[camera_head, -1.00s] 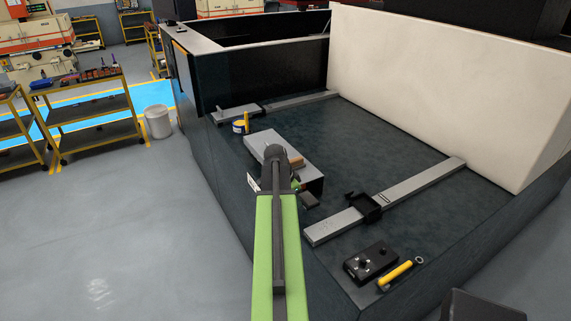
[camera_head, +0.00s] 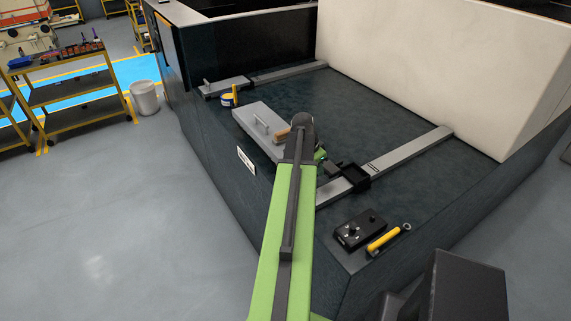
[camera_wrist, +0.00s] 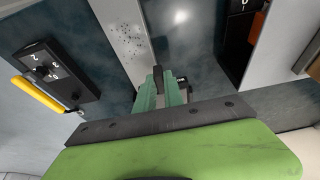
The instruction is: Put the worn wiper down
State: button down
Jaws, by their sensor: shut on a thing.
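My gripper (camera_wrist: 160,92) is in the middle of the wrist view, its green fingers shut on a small dark piece (camera_wrist: 158,78), which I take for the worn wiper. The fingers hide much of it. In the head view the gripper end is mostly hidden by my arm, and a small dark piece (camera_head: 331,169) shows beside its green part, just left of the black carriage on the near grey rail. The near grey rail (camera_head: 412,152) also shows in the wrist view (camera_wrist: 118,30), close beyond the fingertips. I cannot tell whether the held piece touches anything.
A grey box with a handle (camera_head: 252,112) lies left of my gripper, with a brown block (camera_head: 282,134) on it. A black control box (camera_head: 359,229) and a yellow-handled tool (camera_head: 384,240) lie at the near corner. A blue-yellow tin (camera_head: 227,101) stands farther left. Dark deck beyond is clear.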

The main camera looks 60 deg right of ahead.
jog(key=w+f+b, duration=0.1)
jog(key=w, duration=0.1)
jog(key=w+f+b, duration=0.1)
jog(key=w+f, duration=0.1)
jog(key=w, duration=0.1)
jog(key=w+f+b, duration=0.2)
jog(key=w, duration=0.1)
jog(key=shift+a+f, duration=0.15)
jog(key=shift+a, duration=0.1)
jog(key=shift+w, duration=0.3)
notch_tip(320, 180, down, 4)
jog(key=b, duration=0.4)
jog(key=shift+f, duration=0.15)
jog(key=shift+r, duration=0.2)
jog(key=shift+f, duration=0.15)
jog(key=c, duration=1.5)
grip_release()
jog(key=shift+o, duration=0.2)
jog(key=p+v, duration=1.1)
jog(key=v, duration=0.1)
